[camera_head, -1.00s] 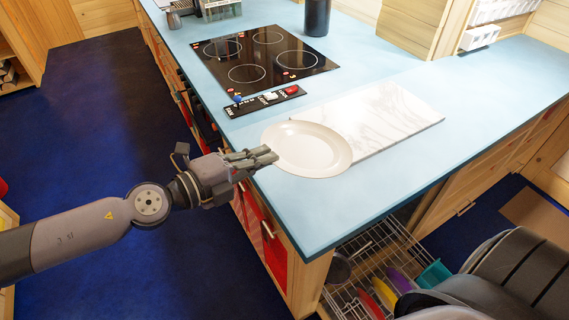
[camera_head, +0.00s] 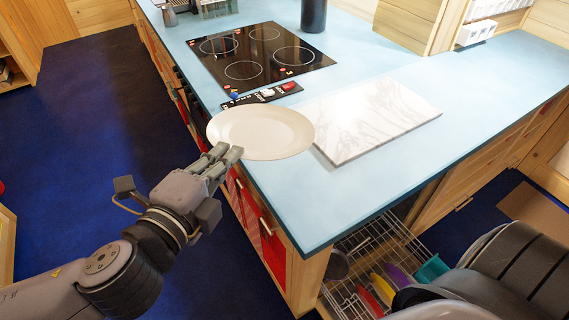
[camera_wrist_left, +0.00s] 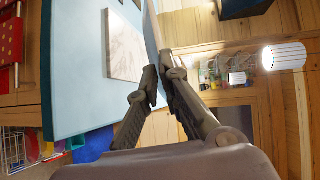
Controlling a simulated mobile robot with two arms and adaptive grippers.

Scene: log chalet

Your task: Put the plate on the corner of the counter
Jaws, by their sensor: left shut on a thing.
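The white oval-looking plate (camera_head: 262,132) is in my left gripper (camera_head: 229,152), which is shut on its near-left rim. The plate appears to be held above the left edge of the blue counter (camera_head: 330,205), between the hob and the marble board, and it hides part of the counter. In the left wrist view the plate (camera_wrist_left: 153,38) shows nearly edge-on between the fingers of the left gripper (camera_wrist_left: 158,76). The counter's near corner, at the bottom of the head view, is bare. My right gripper is not in view.
A white marble board (camera_head: 378,118) lies on the counter right of the plate. A black hob (camera_head: 262,56) and a strip of controls (camera_head: 265,95) lie behind it. An open dish rack (camera_head: 372,272) with colored plates is below the counter's corner.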

